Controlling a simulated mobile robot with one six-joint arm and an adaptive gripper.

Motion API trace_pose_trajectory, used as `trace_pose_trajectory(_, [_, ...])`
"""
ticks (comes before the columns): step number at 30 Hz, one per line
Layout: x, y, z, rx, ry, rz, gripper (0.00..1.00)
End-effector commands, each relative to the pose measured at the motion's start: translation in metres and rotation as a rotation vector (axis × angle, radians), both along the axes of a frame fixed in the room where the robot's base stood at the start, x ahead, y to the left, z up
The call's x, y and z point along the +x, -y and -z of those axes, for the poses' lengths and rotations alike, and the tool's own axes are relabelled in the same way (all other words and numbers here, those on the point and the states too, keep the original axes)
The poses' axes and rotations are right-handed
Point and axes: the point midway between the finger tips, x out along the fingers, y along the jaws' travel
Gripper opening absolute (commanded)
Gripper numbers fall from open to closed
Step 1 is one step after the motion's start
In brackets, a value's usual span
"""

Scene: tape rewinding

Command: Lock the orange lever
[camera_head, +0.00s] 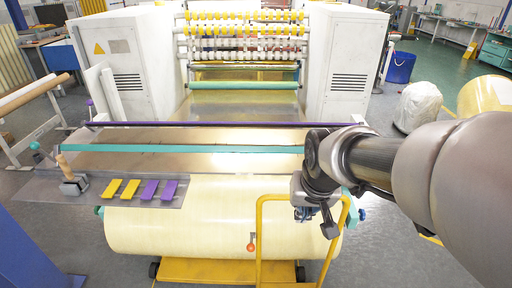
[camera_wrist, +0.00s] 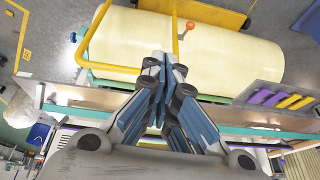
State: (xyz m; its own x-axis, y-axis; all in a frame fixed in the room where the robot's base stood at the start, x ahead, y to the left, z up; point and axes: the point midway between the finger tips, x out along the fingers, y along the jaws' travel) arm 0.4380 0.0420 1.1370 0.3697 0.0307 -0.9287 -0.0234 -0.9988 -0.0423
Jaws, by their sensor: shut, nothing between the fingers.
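The orange lever (camera_head: 251,246) has a round orange knob on a short stem. It shows in front of the pale yellow roll (camera_head: 190,232), low and right of the roll's middle. In the wrist view, which is turned over, the orange knob (camera_wrist: 190,24) is near the top, at the far side of the roll (camera_wrist: 220,55). My gripper (camera_head: 329,226) is at the roll's right end, up and to the right of the lever and apart from it. In the wrist view my gripper (camera_wrist: 165,66) has its fingers together and empty, pointing toward the roll.
A yellow tube rail (camera_head: 260,232) stands between the lever and my gripper. A metal table (camera_head: 130,138) lies behind the roll, with yellow tabs (camera_head: 121,189) and purple tabs (camera_head: 160,190) at its left. A yellow cart base (camera_head: 215,271) is under the roll.

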Motion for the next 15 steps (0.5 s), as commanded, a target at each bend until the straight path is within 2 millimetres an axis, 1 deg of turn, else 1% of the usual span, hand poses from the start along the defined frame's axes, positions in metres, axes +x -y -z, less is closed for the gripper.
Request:
trace_pose_trajectory(1, [0.017,-0.007,0.006,0.002,-0.011,0.0,0.0])
trace_pose_trajectory(3, [0.039,-0.015,0.017,0.007,-0.015,0.001,0.0])
trace_pose_trajectory(5, [0.056,-0.023,0.029,0.012,-0.019,0.003,0.0])
trace_pose_trajectory(6, [0.068,-0.028,0.037,0.014,-0.022,0.005,0.0])
trace_pose_trajectory(8, [0.084,-0.036,0.051,0.018,-0.025,0.006,0.0])
trace_pose_trajectory(9, [0.094,-0.041,0.061,0.021,-0.028,0.007,0.0])
trace_pose_trajectory(11, [0.108,-0.05,0.077,0.025,-0.031,0.007,0.0])
trace_pose_trajectory(15, [0.136,-0.07,0.12,0.034,-0.04,0.011,0.0])
